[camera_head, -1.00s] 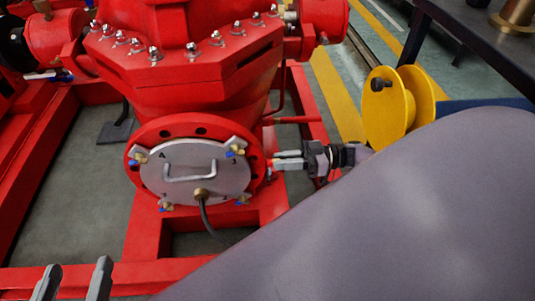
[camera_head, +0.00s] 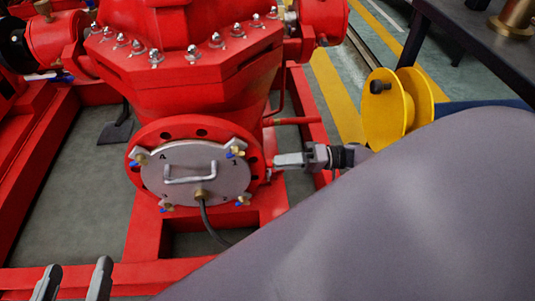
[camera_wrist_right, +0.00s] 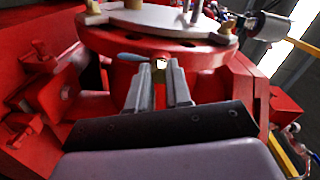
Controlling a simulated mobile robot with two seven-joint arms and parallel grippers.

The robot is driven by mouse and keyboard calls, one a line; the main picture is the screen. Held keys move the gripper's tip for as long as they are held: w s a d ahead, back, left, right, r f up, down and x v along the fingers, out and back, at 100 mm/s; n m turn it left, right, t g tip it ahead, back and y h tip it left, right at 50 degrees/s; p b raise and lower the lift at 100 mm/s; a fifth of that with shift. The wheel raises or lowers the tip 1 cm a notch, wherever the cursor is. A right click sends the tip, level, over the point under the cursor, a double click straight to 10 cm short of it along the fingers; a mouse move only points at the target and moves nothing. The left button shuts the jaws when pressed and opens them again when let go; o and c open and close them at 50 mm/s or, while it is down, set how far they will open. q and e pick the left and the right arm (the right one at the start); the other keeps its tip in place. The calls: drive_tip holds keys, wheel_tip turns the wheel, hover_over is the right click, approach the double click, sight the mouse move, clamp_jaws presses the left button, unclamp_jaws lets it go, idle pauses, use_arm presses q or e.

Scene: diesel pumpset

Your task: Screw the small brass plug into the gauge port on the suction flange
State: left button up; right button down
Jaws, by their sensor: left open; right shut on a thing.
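The suction flange (camera_head: 178,127) is a red ring behind a round grey cover plate (camera_head: 212,185) with a handle; the flange also shows in the right wrist view (camera_wrist_right: 118,45). My right gripper (camera_head: 276,161) points at the flange's right rim. In the right wrist view its fingers (camera_wrist_right: 160,72) are shut on a small bright thing at their tips, taken to be the brass plug (camera_wrist_right: 160,63); little of it shows. The gauge port is hidden behind the fingertips, so I cannot tell how far in the plug sits. My left gripper (camera_head: 76,268) is open and empty at the bottom left.
Brass-and-blue clamps (camera_head: 235,153) sit around the plate, and a dark hose (camera_head: 207,222) hangs from its lower middle. Red frame beams (camera_head: 150,232) surround the pump. A yellow reel (camera_head: 388,110) and a dark table (camera_head: 478,45) stand at the right.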

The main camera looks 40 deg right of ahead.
drive_tip(key=shift+a+m, duration=0.25)
drive_tip(key=shift+m, duration=0.55)
drive_tip(key=c, duration=1)
unclamp_jaws()
drive_tip(key=shift+o, duration=0.2)
drive_tip(key=shift+d, duration=0.15)
